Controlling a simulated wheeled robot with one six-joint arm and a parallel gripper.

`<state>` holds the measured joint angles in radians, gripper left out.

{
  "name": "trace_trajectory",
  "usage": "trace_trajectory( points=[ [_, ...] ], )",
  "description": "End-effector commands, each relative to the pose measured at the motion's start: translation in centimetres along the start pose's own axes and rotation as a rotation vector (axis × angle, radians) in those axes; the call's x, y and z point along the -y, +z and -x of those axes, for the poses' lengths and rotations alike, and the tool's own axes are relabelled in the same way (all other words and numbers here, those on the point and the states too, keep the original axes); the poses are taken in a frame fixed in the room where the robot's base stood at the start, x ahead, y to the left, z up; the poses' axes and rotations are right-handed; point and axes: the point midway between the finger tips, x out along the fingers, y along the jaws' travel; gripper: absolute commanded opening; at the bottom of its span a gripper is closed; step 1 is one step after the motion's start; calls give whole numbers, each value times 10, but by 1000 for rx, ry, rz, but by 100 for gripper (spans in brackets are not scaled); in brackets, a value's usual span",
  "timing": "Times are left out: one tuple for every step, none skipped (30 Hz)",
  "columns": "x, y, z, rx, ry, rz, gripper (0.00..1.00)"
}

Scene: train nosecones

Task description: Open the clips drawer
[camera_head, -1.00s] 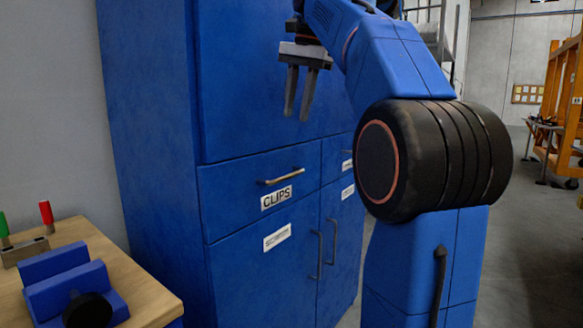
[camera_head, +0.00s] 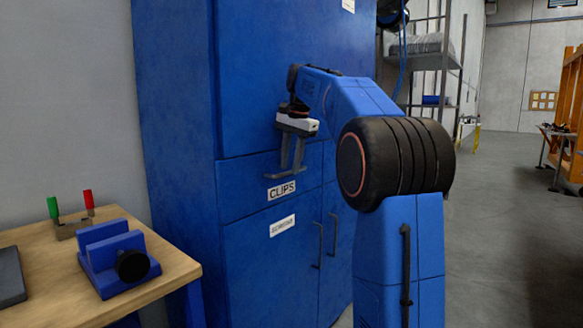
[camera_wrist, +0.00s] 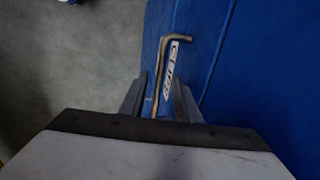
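The clips drawer (camera_head: 245,184) is shut, flush with the front of the blue cabinet. Its white CLIPS label (camera_head: 281,190) sits just below a slim bar handle (camera_head: 275,177). My gripper (camera_head: 285,172) points down in front of the drawer, its fingertips at the handle. In the wrist view the handle (camera_wrist: 161,75) runs lengthwise between the two spread fingers (camera_wrist: 158,102), with the label (camera_wrist: 173,62) beside it. The gripper looks open. Whether a finger touches the bar, I cannot tell.
A lower cabinet door (camera_head: 265,265) with vertical handles is shut below the drawer. A wooden workbench (camera_head: 170,270) with a blue vise-like fixture (camera_head: 115,262) stands at left. Open floor (camera_head: 490,240) lies at right.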

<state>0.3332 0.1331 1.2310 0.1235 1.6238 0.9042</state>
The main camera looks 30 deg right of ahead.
Motion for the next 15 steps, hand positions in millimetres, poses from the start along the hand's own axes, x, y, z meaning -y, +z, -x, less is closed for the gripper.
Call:
trace_trajectory(
  points=[
    [2, -1, -4, 0, 1, 0, 29],
    [2, -2, -5, 0, 1, -1, 29],
    [3, -3, -7, 0, 1, -1, 29],
    [3, -3, -8, 0, 1, -1, 29],
    [4, -3, -9, 0, 0, -1, 29],
    [4, -4, -9, 0, 0, -1, 29],
    [4, -4, -9, 0, 0, -1, 29],
    [4, -4, -9, 0, 0, -1, 29],
    [4, -4, -9, 0, 0, -1, 29],
    [4, -4, -9, 0, 0, -1, 29],
    [4, -4, -9, 0, 0, -1, 29],
    [4, -4, -9, 0, 0, -1, 29],
    [4, -4, -9, 0, 0, -1, 27],
    [4, -4, -9, 0, 0, -1, 20],
    [4, -4, -9, 0, 0, -1, 10]
  ],
)
